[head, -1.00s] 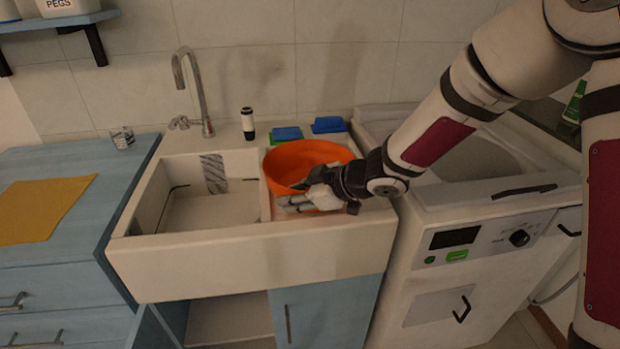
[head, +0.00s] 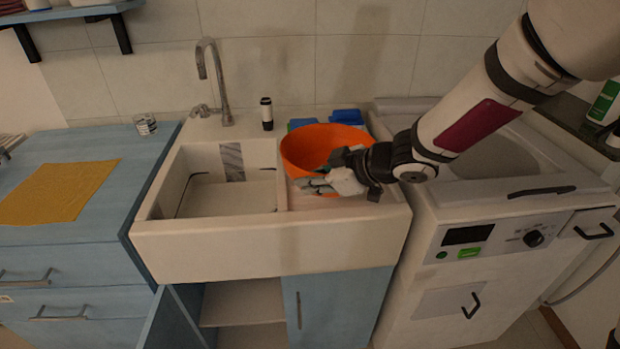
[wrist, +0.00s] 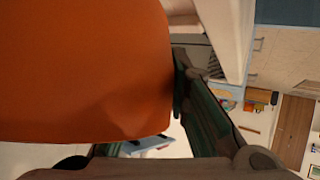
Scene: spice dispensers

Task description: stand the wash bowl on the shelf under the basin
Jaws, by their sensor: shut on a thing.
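The wash bowl is the orange bowl (head: 301,152). It is tilted at the right side of the basin (head: 205,250), over the ledge right of the sunken part. I cannot tell whether it touches the ledge. My gripper (head: 322,182) is shut on its near wall. In the wrist view the orange wall of the bowl (wrist: 80,70) fills the left, with my gripper (wrist: 178,85) against its edge. The shelf (head: 238,312) shows inside the cupboard under the basin, through the left opening. Its right part is hidden behind the shut blue door (head: 335,305).
The left cupboard door (head: 177,318) stands open. A tap (head: 213,75) and a black-and-white bottle (head: 267,114) stand behind the basin. Blue sponges (head: 347,117) lie behind the bowl. A washing machine (head: 500,255) is at right, a blue counter (head: 90,220) at left.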

